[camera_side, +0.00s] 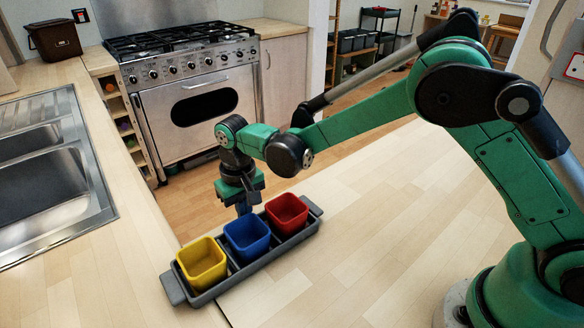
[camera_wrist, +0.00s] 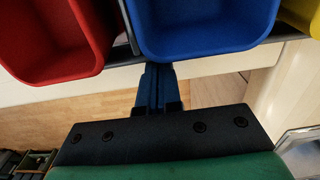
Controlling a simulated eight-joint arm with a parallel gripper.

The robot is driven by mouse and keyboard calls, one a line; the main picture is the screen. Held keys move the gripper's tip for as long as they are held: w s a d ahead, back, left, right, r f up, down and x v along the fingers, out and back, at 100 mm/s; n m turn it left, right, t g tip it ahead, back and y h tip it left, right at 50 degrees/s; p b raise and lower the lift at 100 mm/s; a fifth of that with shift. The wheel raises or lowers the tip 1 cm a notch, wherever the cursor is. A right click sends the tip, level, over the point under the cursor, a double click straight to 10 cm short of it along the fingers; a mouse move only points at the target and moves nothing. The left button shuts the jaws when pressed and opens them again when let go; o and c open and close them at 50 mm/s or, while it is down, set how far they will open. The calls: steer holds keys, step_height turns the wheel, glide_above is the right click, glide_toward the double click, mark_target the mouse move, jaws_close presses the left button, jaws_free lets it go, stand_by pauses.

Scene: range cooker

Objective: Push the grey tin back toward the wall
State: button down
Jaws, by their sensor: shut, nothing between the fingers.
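A long dark grey tray (camera_side: 258,262) with end handles, the only grey tin-like thing I see, lies on the worktop along its far edge. It holds a yellow cup (camera_side: 202,263), a blue cup (camera_side: 247,237) and a red cup (camera_side: 287,213). My gripper (camera_side: 243,208) points down at the tray's far side, behind the blue cup. In the wrist view its fingers (camera_wrist: 158,90) are together and empty, close beside the blue cup (camera_wrist: 200,30) and tray. The fingertips are partly hidden in the side view, and I cannot tell whether they touch the tray.
A sink (camera_side: 45,170) is set in the left worktop. A steel range cooker (camera_side: 190,95) stands at the back, beyond open wooden floor (camera_side: 188,205). A brown bin (camera_side: 55,38) stands in the back left corner. The worktop (camera_side: 370,230) right of the tray is clear.

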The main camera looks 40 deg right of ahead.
mark_target(260, 221)
steer(key=s, duration=0.5)
steer(key=shift+s, duration=0.4)
steer(key=shift+w, duration=0.1)
steer(key=w, duration=0.4)
step_height(260, 221, up, 10)
stand_by(0.3)
steer(key=shift+s, duration=0.1)
